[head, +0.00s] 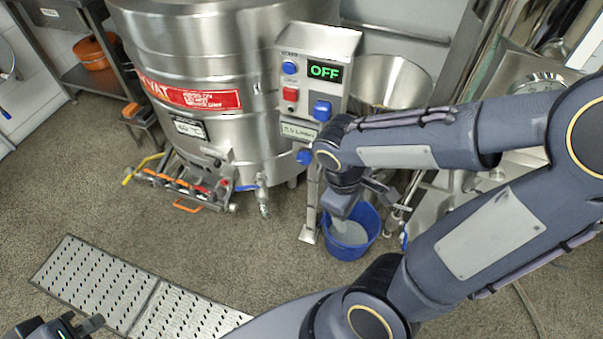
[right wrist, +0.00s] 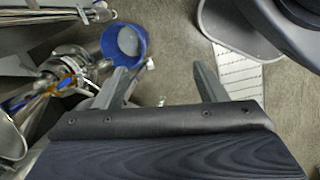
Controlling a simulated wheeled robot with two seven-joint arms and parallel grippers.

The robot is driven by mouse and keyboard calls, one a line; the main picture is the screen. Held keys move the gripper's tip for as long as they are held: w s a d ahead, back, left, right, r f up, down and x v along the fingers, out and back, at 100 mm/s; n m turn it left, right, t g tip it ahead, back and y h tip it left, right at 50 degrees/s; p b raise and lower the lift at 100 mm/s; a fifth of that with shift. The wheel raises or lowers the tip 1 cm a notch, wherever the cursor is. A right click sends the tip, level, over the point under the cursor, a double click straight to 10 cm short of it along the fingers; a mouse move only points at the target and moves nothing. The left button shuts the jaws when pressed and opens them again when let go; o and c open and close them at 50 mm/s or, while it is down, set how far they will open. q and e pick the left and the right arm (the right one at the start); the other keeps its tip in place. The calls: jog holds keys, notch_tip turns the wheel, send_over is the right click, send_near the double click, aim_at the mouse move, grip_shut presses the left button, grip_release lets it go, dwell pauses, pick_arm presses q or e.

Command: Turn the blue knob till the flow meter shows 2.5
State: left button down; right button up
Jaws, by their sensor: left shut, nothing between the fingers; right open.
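My right gripper (right wrist: 162,75) is open and empty. In the head view it points down over a blue bucket, below and right of the knobs and apart from them; its fingers are partly hidden by the wrist. My left gripper (head: 95,323) is shut and empty at the bottom left, far from the box.
The box also has a green display (head: 324,71) reading OFF, a blue button (head: 289,68) and a red button (head: 290,93). A big steel vat (head: 215,60) stands left of it. The blue bucket (head: 372,222) is on the floor. A perforated step (head: 85,275) lies front left.

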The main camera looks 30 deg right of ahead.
jog(key=w+d+f+n+h+b, duration=0.4)
jog(key=f+h, duration=0.1)
jog(key=f, duration=0.3)
jog(key=n+t+h+b, duration=0.7)
jog(key=n+t+b, duration=0.45)
jog(key=n, duration=0.55)
send_near(303, 161)
jog(key=d+t+p, duration=0.1)
jog(key=p, duration=0.1)
jog(key=b+x, duration=0.1)
jog(key=x, duration=0.7)
jog(key=shift+a+f, duration=0.1)
jog(key=shift+f, duration=0.1)
pick_arm(q)
notch_tip(303, 161, down, 16)
jog(key=shift+f, duration=0.25)
pick_arm(e)
jog(key=shift+c, duration=0.5)
